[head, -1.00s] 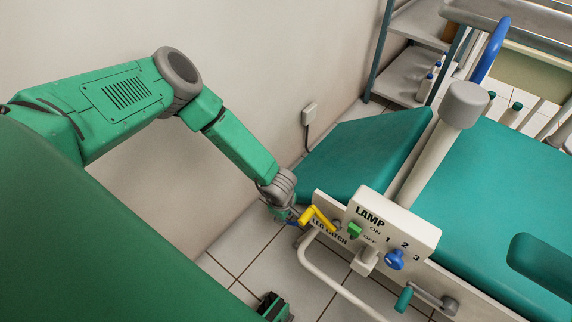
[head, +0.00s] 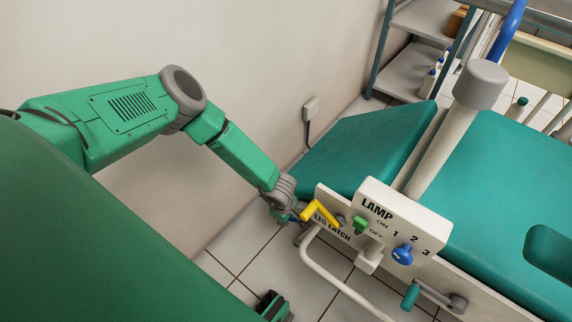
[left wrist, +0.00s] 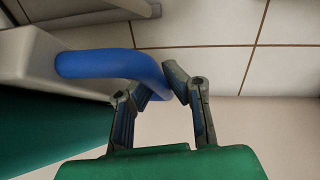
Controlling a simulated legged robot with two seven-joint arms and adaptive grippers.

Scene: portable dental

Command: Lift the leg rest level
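The leg rest (head: 365,150) is a teal pad at the foot end of the dental chair, sloping down from the chair's seat in the head view. The yellow leg latch (head: 318,213) is on the cream side panel, beside the "LEG LATCH" label. My left gripper (head: 287,212) is low beside the leg rest's near corner and the latch; its fingers are mostly hidden there. In the left wrist view, a curved blue handle (left wrist: 105,65) comes from a cream part, and its end lies between my left gripper's fingers (left wrist: 160,85), which appear closed against it.
The lamp control box (head: 405,215) with green switch and blue knob stands close right of the latch. A cream tube rail (head: 345,290) runs below it. The wall is behind my left arm. A shelf (head: 415,70) stands behind. Tiled floor (head: 240,240) is clear at the left.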

